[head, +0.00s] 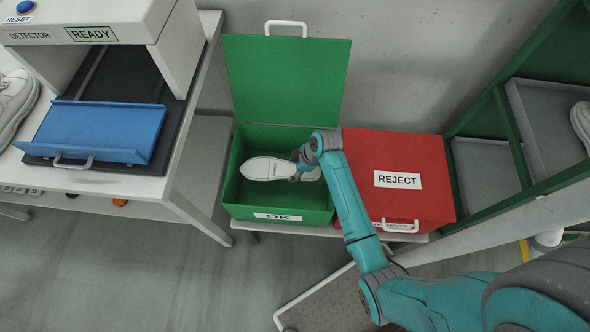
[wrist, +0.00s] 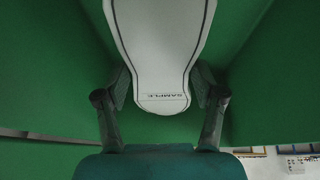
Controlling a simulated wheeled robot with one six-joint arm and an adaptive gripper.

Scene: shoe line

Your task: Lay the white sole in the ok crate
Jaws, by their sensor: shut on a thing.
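The white sole (head: 266,168) is in the head view, over or inside the open green ok crate (head: 277,213). My gripper (head: 303,170) is shut on the sole's right end. In the wrist view the sole (wrist: 163,45) lies between the two fingers of my gripper (wrist: 163,90), with the word SAMPLE printed near its held end. Green crate walls surround it there. I cannot tell whether the sole touches the crate floor. The crate's green lid (head: 287,80) stands open at the back.
A closed red reject crate (head: 370,165) stands directly right of the ok crate. On the left, a detector (head: 85,20) marked READY stands on a table with a blue tray (head: 100,130). A shelf rack (head: 500,150) is at the right.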

